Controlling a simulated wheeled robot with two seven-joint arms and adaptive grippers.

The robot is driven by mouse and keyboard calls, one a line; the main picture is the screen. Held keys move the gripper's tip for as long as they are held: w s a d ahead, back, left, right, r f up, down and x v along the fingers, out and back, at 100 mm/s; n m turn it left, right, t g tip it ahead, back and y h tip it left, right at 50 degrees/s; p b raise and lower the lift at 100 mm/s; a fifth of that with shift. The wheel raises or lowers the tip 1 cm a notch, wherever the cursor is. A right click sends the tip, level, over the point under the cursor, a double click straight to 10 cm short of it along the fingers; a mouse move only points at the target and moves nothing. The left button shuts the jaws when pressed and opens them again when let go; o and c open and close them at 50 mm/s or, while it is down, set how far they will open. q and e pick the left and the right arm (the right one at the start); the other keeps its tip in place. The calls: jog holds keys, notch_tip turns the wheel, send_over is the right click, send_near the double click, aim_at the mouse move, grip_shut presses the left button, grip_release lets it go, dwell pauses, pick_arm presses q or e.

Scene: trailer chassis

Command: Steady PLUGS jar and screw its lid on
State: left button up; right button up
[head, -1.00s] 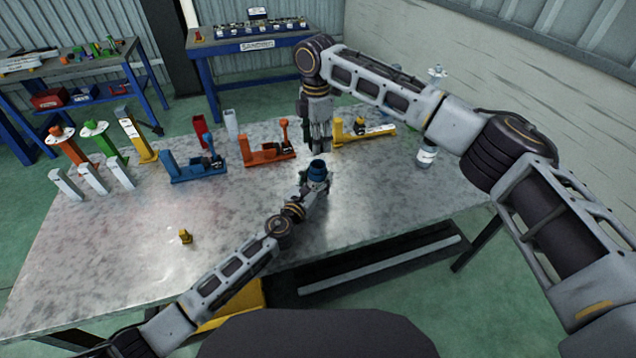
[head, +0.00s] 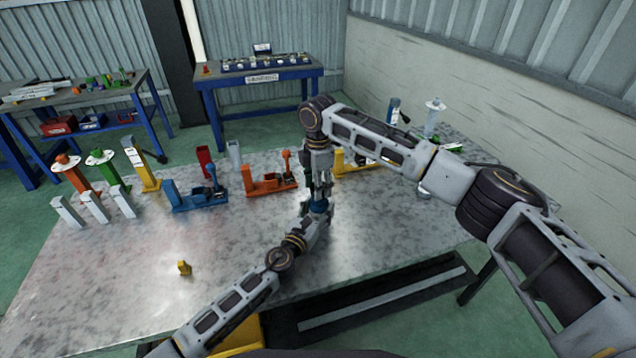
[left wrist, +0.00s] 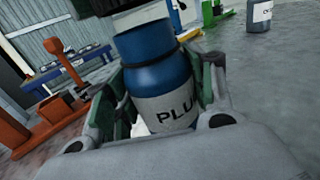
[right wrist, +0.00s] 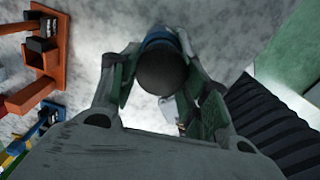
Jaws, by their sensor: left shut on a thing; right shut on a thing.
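The blue PLUGS jar (head: 319,206) stands near the middle of the table. In the left wrist view the jar (left wrist: 160,88) shows a white label reading "PLU" and a dark ring below its top. My left gripper (head: 312,214) is shut around its body; its fingers (left wrist: 155,105) are on both sides. My right gripper (head: 318,192) points down right above the jar. In the right wrist view its fingers (right wrist: 155,85) close on a dark round lid (right wrist: 165,68), with blue behind it.
Blue (head: 190,200) and orange (head: 270,182) fixtures stand behind the jar, with a yellow one (head: 345,163) partly behind my right arm. Upright posts (head: 95,200) stand at the left. A small yellow piece (head: 184,267) lies front left. The table's front middle is clear.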

aim_at(319, 209)
jog(key=shift+f, duration=0.1)
dwell(0.4)
jog(key=shift+f, duration=0.8)
jog(key=shift+f, duration=0.55)
dwell(0.7)
